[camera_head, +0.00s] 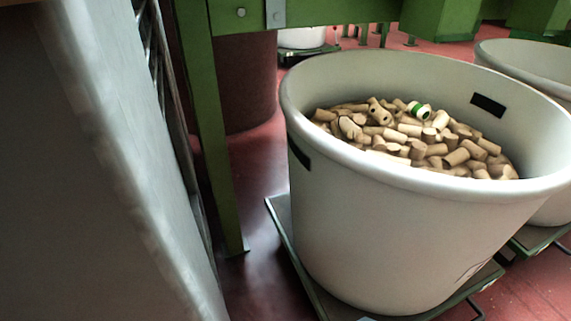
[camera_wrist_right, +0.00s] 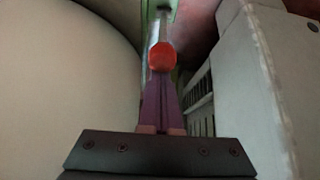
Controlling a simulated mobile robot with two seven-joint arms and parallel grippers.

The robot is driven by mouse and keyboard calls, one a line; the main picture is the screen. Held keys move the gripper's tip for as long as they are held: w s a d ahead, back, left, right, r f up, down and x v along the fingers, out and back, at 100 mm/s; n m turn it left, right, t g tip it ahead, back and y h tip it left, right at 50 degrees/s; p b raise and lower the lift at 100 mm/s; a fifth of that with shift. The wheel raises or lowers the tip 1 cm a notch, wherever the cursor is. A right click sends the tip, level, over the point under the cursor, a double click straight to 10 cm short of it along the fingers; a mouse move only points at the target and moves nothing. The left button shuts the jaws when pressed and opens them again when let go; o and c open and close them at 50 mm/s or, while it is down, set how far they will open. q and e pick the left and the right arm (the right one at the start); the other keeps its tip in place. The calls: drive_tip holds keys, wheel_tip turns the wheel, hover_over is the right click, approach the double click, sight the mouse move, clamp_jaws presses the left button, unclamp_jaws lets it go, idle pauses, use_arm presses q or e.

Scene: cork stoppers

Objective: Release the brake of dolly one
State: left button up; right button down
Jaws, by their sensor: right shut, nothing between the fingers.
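A large white tub (camera_head: 390,220) full of corks stands on a green dolly (camera_head: 284,232) in the head view; another tub on a dolly stands behind it at the right. I cannot tell which dolly is dolly one. In the right wrist view a red-orange knob (camera_wrist_right: 162,56), apparently the end of a lever, shows just beyond my right gripper (camera_wrist_right: 160,78). The gripper is shut and empty, with its fingertips at the lower edge of the knob. I cannot tell whether they touch. The tub's wall (camera_wrist_right: 60,70) is close on the left. My left gripper is not in view.
Corks (camera_head: 425,145) fill the tub, one with a green band. A green post (camera_head: 210,120) stands left of the tub. A large grey surface (camera_head: 90,170) takes up the left of the head view. A pale panel (camera_wrist_right: 250,90) bounds the right wrist view's right side.

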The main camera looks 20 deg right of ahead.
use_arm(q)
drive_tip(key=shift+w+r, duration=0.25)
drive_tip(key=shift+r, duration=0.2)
use_arm(e)
drive_tip(key=s, duration=0.1)
drive_tip(key=s+f, duration=0.1)
drive_tip(key=shift+s, duration=0.3)
